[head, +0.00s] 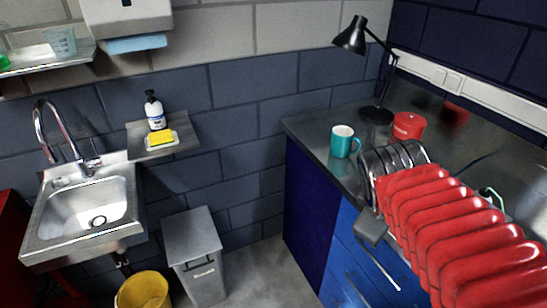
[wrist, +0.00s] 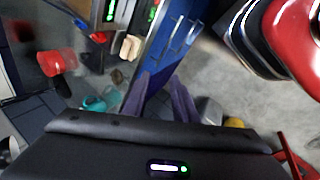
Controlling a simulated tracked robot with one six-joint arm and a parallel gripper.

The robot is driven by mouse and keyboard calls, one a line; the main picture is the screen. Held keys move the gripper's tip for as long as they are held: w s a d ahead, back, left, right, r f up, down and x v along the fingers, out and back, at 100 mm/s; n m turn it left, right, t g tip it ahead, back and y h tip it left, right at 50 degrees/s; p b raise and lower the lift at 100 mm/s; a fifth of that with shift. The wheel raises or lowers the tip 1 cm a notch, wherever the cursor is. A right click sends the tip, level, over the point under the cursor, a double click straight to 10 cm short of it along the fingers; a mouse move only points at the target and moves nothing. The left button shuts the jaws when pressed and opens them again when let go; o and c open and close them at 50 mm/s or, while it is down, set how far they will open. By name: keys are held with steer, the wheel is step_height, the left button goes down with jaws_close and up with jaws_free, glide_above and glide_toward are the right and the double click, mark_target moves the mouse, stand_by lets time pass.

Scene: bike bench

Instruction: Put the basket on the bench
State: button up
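No basket shows in either view. The bench (head: 318,128) has a grey metal top over blue drawers and stands at the right of the head view, partly hidden behind my red arm. Its blue front also shows in the wrist view (wrist: 168,55). My gripper (wrist: 160,80) shows in the wrist view as two purplish fingers set apart, with nothing between them. It is beside the bench's drawer front. In the head view I cannot make out its fingers.
A teal mug (head: 342,141), a red tin (head: 408,125) and a black lamp (head: 376,113) stand on the bench. A sink (head: 85,213), a grey bin (head: 194,250) and a yellow bucket (head: 143,291) are at the left. The floor before the drawers is clear.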

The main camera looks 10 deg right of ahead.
steer(key=s+a+m+t+y, duration=0.1)
steer(key=a+m+y, duration=0.3)
steer(key=a, duration=1)
steer(key=s+m, duration=0.1)
steer(key=m, duration=0.1)
steer(key=shift+a+r+m+t, duration=0.15)
steer(key=shift+a+m+t, duration=0.15)
steer(key=shift+a+t, duration=0.1)
